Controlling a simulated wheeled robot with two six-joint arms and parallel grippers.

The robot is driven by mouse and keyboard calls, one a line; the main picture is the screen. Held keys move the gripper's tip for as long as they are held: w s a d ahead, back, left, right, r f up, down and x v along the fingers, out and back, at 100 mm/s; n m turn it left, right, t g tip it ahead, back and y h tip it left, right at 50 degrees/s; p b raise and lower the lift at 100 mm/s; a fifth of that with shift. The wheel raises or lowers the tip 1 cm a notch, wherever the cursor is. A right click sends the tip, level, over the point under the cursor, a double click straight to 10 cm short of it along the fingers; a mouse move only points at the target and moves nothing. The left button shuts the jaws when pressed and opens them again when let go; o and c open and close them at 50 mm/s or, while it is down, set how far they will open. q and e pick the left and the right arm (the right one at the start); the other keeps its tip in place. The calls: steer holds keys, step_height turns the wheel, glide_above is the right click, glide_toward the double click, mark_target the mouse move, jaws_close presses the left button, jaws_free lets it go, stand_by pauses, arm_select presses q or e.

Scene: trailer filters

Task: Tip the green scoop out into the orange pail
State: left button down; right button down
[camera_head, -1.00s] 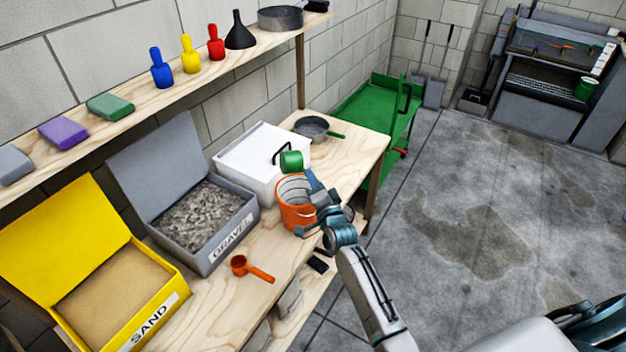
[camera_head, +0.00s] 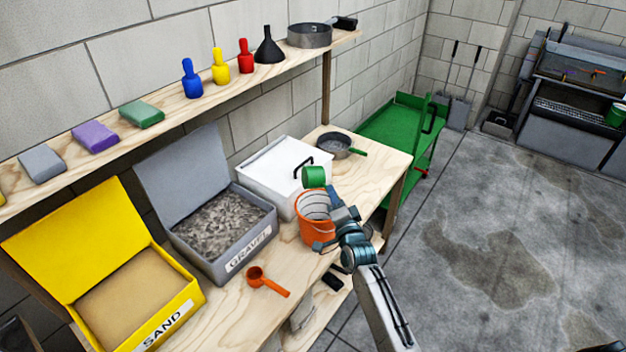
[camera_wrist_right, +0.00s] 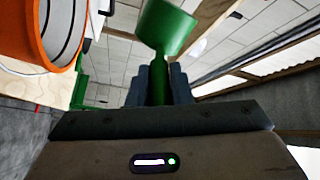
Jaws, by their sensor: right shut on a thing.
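The green scoop (camera_head: 314,177) is held above the rim of the orange pail (camera_head: 318,232), at its back side in the head view. My right gripper (camera_head: 336,196) is shut on the scoop's handle. In the right wrist view the green scoop (camera_wrist_right: 166,28) stands out beyond the fingers of my right gripper (camera_wrist_right: 160,84), its cup tilted. The orange pail (camera_wrist_right: 42,50) shows at the upper left there, apart from the scoop. The scoop's contents cannot be seen. My left gripper is not in view.
A gravel box (camera_head: 262,232) and a yellow sand box (camera_head: 190,298) stand open on the workbench. An orange scoop (camera_head: 268,283) lies in front of the gravel box. A white lidded box (camera_head: 262,165) stands behind the pail. A round sieve with a green handle (camera_head: 334,148) lies farther back.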

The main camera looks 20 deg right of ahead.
steer(key=shift+b, duration=0.3)
steer(key=n+b, duration=0.4)
steer(key=b, duration=0.2)
steer(key=shift+r, duration=0.15)
steer(key=shift+r+n+y+b, duration=0.25)
steer(key=shift+n+y+b, duration=0.25)
steer(key=shift+n+b, duration=0.7)
steer(key=shift+r+n+b, duration=0.2)
steer(key=shift+n+b, duration=0.7)
steer(key=shift+n, duration=0.2)
steer(key=n, duration=0.1)
steer(key=n+b, duration=0.1)
steer(key=shift+r+n+y, duration=0.3)
steer(key=shift+r+n, duration=0.05)
steer(key=shift+n, duration=0.05)
steer(key=n, duration=0.1)
steer(key=n+b, duration=0.1)
steer(key=shift+r+n+g, duration=0.3)
steer(key=n, duration=0.2)
steer(key=r+n, duration=0.1)
steer(key=n, duration=0.1)
steer(key=shift+y+b, duration=0.3)
steer(key=shift+b, duration=0.05)
steer(key=n, duration=0.3)
steer(key=shift+r+n+g, duration=0.3)
steer(key=shift+g, duration=0.1)
